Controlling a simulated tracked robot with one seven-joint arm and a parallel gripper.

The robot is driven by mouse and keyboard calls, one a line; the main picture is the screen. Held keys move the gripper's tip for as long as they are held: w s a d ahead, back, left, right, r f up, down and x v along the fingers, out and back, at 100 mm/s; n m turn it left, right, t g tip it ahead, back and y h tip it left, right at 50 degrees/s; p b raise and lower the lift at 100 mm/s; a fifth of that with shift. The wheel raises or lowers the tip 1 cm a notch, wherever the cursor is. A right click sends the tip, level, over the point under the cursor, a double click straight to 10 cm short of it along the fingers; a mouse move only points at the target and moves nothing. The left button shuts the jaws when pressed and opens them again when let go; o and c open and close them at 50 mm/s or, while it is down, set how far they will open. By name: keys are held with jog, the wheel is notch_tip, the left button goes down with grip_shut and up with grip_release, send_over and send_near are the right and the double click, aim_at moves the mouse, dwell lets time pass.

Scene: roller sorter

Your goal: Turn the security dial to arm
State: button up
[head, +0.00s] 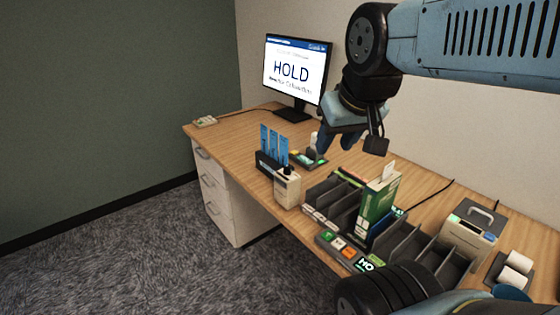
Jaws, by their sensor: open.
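A small beige box (287,189) stands near the desk's front edge, with a black knob (287,171) on top. It may be the security dial, but its markings are too small to read. My gripper (335,144) is open and points down over the back of the desk, to the right of and beyond the knob. It appears empty and apart from the knob. The monitor (296,70) at the back shows the word HOLD.
A holder (268,165) with blue cards stands left of the beige box. A dark panel (322,160) with lit buttons lies below my gripper. A black divided sorter (405,240) with upright green items and a button strip (342,245) fill the right front. The left desktop (235,127) is mostly clear.

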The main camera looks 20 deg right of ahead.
jog(key=shift+o, duration=1.1)
jog(key=shift+w, duration=0.15)
jog(key=m+g, duration=0.5)
jog(key=g, duration=0.1)
send_over(288, 167)
notch_tip(288, 167, down, 12)
notch_tip(288, 167, down, 14)
jog(key=shift+a+r, duration=0.15)
